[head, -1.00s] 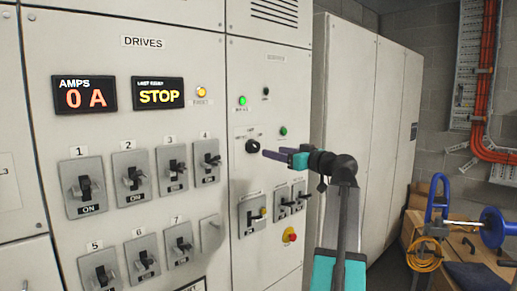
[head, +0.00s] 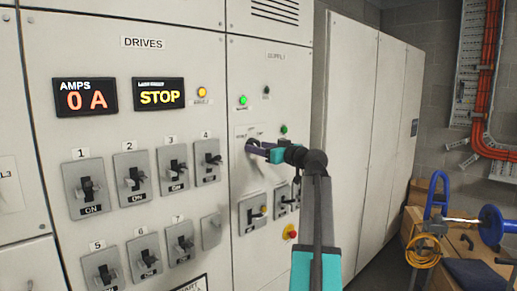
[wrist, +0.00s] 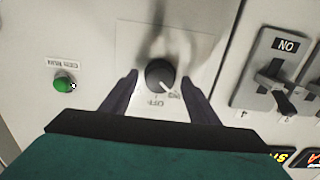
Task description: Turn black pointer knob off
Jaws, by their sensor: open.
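The black pointer knob (wrist: 158,72) is on a pale plate of the right cabinet panel. In the wrist view, which is upside down, its white pointer line slants to the lower right. An "OFF" label (wrist: 155,102) and a second, unclear marking lie below it there. My gripper (wrist: 160,78) is open, with one dark finger on each side of the knob. I see small gaps between knob and fingers. In the head view my gripper (head: 255,149) is at the panel, and its fingers partly hide the knob (head: 253,142).
Green lamps (head: 242,100) and a black button sit around the knob plate. Below are switches (head: 252,213) and a red-and-yellow button (head: 289,232). The numbered switches (head: 207,160) stand out to the left. A display (head: 158,93) reads STOP. A wooden bench (head: 430,225) stands at the right.

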